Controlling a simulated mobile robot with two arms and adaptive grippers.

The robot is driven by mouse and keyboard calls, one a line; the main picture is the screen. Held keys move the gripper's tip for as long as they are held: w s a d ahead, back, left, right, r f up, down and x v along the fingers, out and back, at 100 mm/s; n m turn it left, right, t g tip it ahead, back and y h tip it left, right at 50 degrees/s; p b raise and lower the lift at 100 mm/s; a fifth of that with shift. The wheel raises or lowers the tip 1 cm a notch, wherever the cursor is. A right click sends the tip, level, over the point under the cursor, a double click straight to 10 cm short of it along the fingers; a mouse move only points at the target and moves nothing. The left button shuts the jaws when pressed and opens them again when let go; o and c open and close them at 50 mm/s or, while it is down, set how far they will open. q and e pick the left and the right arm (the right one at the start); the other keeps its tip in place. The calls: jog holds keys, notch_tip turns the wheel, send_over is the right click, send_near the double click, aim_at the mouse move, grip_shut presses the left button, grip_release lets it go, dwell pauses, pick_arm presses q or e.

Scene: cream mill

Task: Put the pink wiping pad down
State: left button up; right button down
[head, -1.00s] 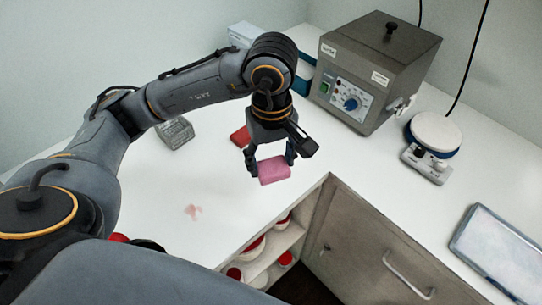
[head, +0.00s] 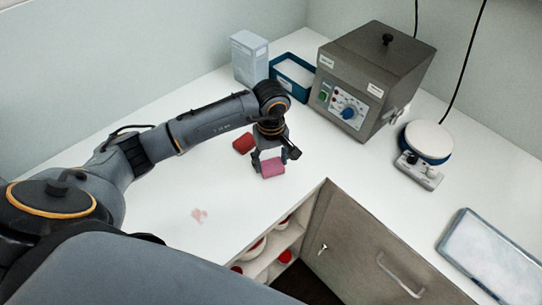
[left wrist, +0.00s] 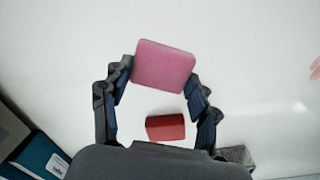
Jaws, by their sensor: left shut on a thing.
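The pink wiping pad (head: 273,168) is between the fingers of my left gripper (head: 268,162) in the head view, low over the white counter. I cannot tell whether it touches the counter. In the left wrist view the pink pad (left wrist: 164,66) sits between the fingertips of my left gripper (left wrist: 163,80), which is shut on it. My right gripper is not in view.
A red block (head: 243,143) lies on the counter (head: 170,225) behind the gripper; it also shows in the left wrist view (left wrist: 165,127). A pinkish smear (head: 199,215) is at front left. A grey machine (head: 370,80), blue tray (head: 293,87) and round-topped device (head: 428,140) stand behind and right.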

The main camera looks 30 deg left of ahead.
aim_at(271, 163)
pick_arm(q)
jog(key=shift+f, duration=0.15)
jog(key=shift+f+b, duration=0.1)
jog(key=shift+b, duration=0.2)
jog(key=o, duration=1.2)
jog(key=shift+r+p, duration=0.4)
notch_tip(271, 163, up, 12)
jog(key=b, duration=0.4)
jog(key=shift+f, duration=0.15)
